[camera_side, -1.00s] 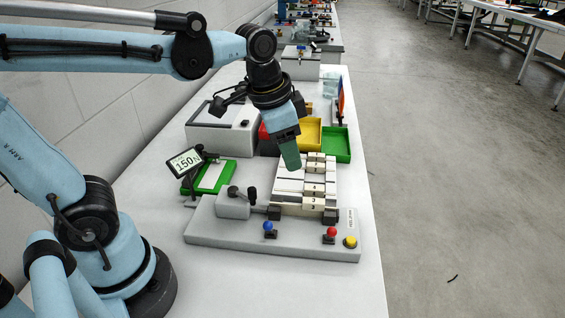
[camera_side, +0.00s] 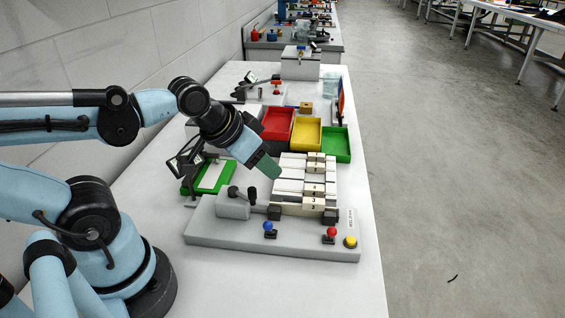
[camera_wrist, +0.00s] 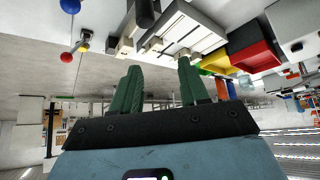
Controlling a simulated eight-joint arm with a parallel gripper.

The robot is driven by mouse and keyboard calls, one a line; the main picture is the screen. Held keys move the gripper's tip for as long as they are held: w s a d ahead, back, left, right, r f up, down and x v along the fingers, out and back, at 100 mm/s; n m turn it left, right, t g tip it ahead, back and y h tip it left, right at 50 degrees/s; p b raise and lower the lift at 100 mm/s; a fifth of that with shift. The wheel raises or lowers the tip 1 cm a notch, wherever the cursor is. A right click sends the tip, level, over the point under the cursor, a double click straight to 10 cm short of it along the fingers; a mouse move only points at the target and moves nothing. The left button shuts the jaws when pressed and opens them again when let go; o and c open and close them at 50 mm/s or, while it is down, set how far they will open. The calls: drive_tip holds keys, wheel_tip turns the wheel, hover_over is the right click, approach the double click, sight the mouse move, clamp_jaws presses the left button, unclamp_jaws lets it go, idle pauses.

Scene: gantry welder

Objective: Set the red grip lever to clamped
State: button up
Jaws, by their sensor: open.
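The red grip lever (camera_side: 331,232) is a small red-knobbed lever on the front of the grey fixture base (camera_side: 215,230), towards the right. In the wrist view its red ball (camera_wrist: 68,57) shows at the upper left. My gripper (camera_side: 272,170) has green fingers, is tilted down to the right, and is behind and to the left of the lever, well apart from it. In the wrist view its two fingers (camera_wrist: 160,85) are spread with nothing between them.
A blue-knobbed lever (camera_side: 268,227) and a yellow button (camera_side: 350,242) flank the red lever. A black-handled lever (camera_side: 243,194) stands on the fixture's left block. Numbered pale blocks (camera_side: 312,190) lie behind. Red (camera_side: 278,122), yellow (camera_side: 306,133) and green (camera_side: 337,144) bins stand further back.

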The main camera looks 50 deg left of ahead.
drive_tip(key=shift+d, duration=0.5)
drive_tip(key=c, duration=0.5)
drive_tip(key=d+m, duration=0.1)
drive_tip(key=d, duration=0.1)
drive_tip(key=s+d+m, duration=0.1)
drive_tip(key=d+m, duration=0.1)
drive_tip(key=d, duration=0.1)
drive_tip(key=s+d+m+g, duration=0.1)
drive_tip(key=d, duration=0.2)
drive_tip(key=shift+s, duration=0.15)
clamp_jaws()
drive_tip(key=s+d+r+m+t, duration=0.1)
drive_tip(key=s+d+r+m, duration=0.1)
drive_tip(key=s+d+m, duration=0.3)
drive_tip(key=shift+s+d+r+m, duration=0.25)
drive_tip(key=shift+s+d, duration=0.35)
drive_tip(key=shift+d, duration=1.75)
drive_tip(key=shift+f, duration=0.1)
